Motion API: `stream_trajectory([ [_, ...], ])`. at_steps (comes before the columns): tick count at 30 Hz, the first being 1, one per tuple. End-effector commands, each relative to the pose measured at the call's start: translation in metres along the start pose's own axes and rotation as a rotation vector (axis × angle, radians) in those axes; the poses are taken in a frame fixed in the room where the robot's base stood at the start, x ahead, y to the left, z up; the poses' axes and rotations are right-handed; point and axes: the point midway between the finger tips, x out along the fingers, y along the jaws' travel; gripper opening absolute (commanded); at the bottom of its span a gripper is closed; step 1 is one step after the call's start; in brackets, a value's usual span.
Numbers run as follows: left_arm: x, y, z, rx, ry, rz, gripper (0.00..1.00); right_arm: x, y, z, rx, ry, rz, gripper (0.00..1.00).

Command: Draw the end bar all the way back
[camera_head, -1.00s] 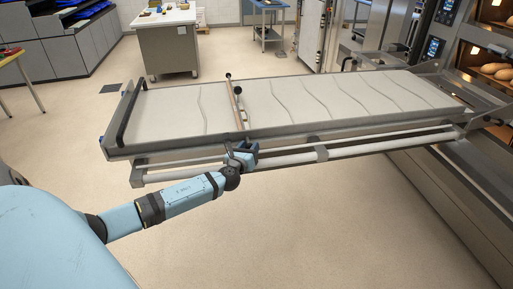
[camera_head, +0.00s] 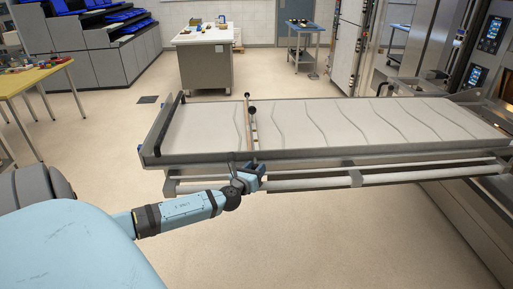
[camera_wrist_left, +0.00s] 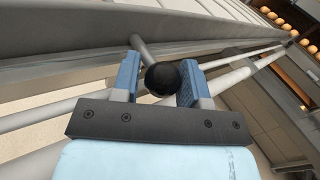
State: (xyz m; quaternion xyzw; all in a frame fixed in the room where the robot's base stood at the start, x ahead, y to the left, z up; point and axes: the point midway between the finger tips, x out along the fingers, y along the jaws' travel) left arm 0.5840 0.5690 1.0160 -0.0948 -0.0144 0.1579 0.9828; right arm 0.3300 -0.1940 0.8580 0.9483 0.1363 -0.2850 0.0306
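The end bar (camera_head: 249,135) is a thin wooden bar lying across the pale belt (camera_head: 350,122) of the loader, toward its left end. It has black knobs; a far knob (camera_head: 252,109) shows in the head view. The near knob (camera_wrist_left: 162,78) shows in the left wrist view, on a short grey rod. My left gripper (camera_head: 250,172) is at the loader's near side, below the bar's near end. My right gripper is not in view.
The loader's dark end frame (camera_head: 164,125) stands left of the bar, with bare belt between. A light rail (camera_head: 300,183) runs along the near side. The ovens (camera_head: 490,60) stand at right. The floor in front is clear. A yellow table (camera_head: 30,80) stands at far left.

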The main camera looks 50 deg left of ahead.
Motion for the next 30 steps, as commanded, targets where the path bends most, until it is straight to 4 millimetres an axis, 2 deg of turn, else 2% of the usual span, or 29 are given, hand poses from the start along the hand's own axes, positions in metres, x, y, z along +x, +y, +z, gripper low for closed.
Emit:
stream_trajectory([
  [1,0.000,0.001,0.000,0.002,-0.001,0.001,0.49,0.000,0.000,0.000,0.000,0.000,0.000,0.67],
  [3,0.000,0.001,0.000,0.002,-0.001,0.001,0.60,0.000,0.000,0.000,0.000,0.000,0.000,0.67],
  [14,-0.006,0.000,-0.001,0.001,0.001,0.000,0.60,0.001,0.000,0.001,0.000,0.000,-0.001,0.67],
  [20,-0.035,0.001,-0.002,0.001,0.002,0.000,0.60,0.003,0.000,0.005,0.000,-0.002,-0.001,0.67],
  [30,-0.103,0.002,-0.002,0.001,0.002,0.002,0.60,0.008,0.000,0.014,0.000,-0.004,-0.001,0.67],
])
